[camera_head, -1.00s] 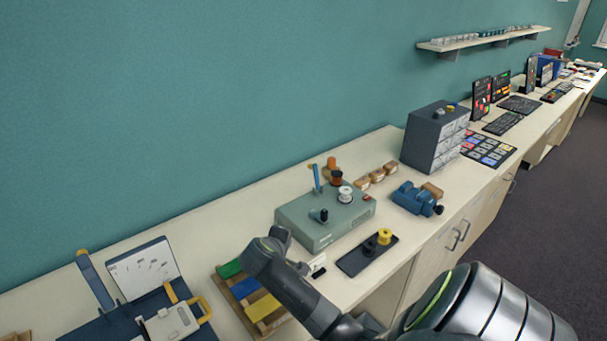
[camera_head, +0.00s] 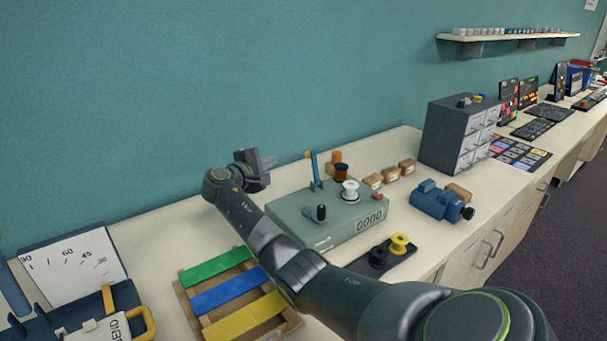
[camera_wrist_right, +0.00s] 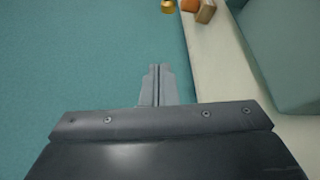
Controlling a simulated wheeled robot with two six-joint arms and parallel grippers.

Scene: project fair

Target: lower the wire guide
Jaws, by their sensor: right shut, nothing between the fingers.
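The winder box (camera_head: 330,217) is grey-green, with a counter reading 0000, and stands on the bench. A blue lever with an orange tip, which looks like the wire guide (camera_head: 315,169), stands upright at its back edge. A white spool (camera_head: 350,190) and a black-knobbed crank (camera_head: 320,212) are on the box. My right gripper (camera_head: 268,160) is shut and empty, left of the lever and apart from it. In the right wrist view its closed fingers (camera_wrist_right: 157,85) point along the wall side, with the box (camera_wrist_right: 295,50) at right. My left gripper is out of view.
Copper and orange spools (camera_head: 341,173) and small wooden blocks (camera_head: 390,175) stand behind and right of the box. A striped wooden rack (camera_head: 188,300) lies below my arm. A dark tray (camera_head: 395,259) with spools is in front. The teal wall is close behind.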

